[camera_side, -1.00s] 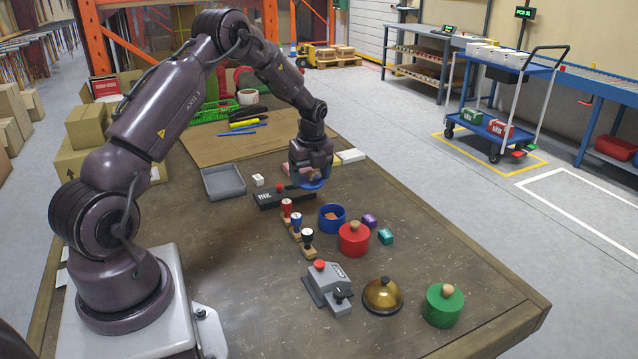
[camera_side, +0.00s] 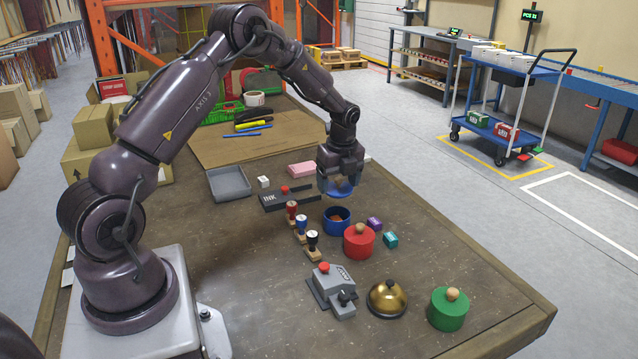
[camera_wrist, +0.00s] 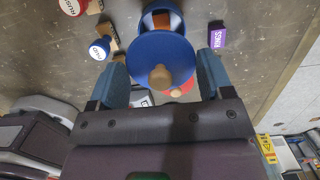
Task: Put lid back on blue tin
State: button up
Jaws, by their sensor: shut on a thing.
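My gripper (camera_side: 341,183) is shut on the blue lid (camera_side: 338,194), holding it above the table. In the wrist view the lid (camera_wrist: 155,52) sits between the two fingers (camera_wrist: 162,80), and its wooden knob (camera_wrist: 160,77) shows. The blue tin (camera_side: 337,222) stands open and upright on the table, with something orange-brown inside. The lid is above the tin and slightly behind it in the side view, apart from it. In the wrist view the tin (camera_wrist: 175,17) shows just past the lid, which hides part of it.
A red tin (camera_side: 359,244) with a knob stands close in front of the blue tin. Purple (camera_side: 375,223) and teal (camera_side: 391,239) boxes are to its right. Several stamps (camera_side: 302,228) stand left. A black ink pad (camera_side: 284,200) lies behind them. A brass bell (camera_side: 387,299) and green tin (camera_side: 448,310) are nearer.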

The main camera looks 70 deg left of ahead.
jog(key=shift+w+a+r, duration=0.1)
jog(key=shift+w, duration=0.05)
jog(key=shift+f, duration=3.1)
jog(key=shift+f, duration=0.15)
jog(key=o, duration=0.9)
jog(key=shift+r, duration=3.5)
